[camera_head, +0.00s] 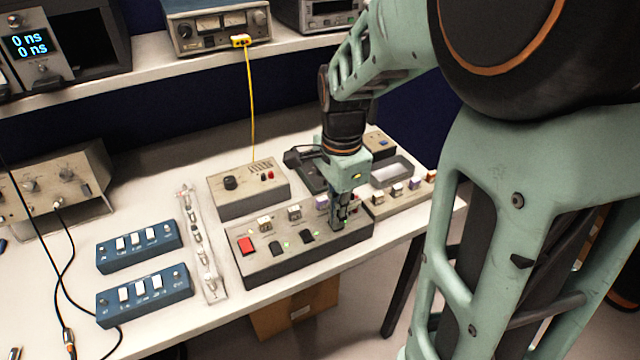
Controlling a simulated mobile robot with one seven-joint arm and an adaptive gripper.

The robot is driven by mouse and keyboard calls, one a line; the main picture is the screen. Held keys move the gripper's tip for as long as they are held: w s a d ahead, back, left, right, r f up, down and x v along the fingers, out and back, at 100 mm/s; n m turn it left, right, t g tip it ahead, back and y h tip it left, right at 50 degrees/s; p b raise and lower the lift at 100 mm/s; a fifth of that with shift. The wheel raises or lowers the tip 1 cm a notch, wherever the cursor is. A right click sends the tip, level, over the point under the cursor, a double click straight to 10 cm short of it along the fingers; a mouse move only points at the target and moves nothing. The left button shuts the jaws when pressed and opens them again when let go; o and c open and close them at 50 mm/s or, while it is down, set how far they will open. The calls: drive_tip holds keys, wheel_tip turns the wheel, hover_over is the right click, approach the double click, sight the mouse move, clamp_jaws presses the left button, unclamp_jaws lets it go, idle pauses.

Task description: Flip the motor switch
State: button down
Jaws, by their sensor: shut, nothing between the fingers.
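A beige switch panel (290,262) stands near the front edge of the white table. It carries a red button (246,245) at its left and several black rocker switches, among them a left one (275,248) and a middle one (307,236). Small green lights glow beside some of them. A row of small pale blocks runs along its back. I cannot read which switch is the motor switch. My gripper (340,224) is shut and empty, pointing down at the right part of the panel. It hides what lies under its fingertips, and I cannot tell whether it touches.
Two blue switch boxes (140,247) lie to the left, with a clear strip (203,250) beside them. A beige box with a black knob (248,192) stands behind the panel. A yellow cable (250,105) hangs from the shelf (150,65). A grey tray (391,172) lies behind right.

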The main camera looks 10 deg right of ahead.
drive_tip(key=shift+r+p, duration=3)
drive_tip(key=shift+r, duration=0.5)
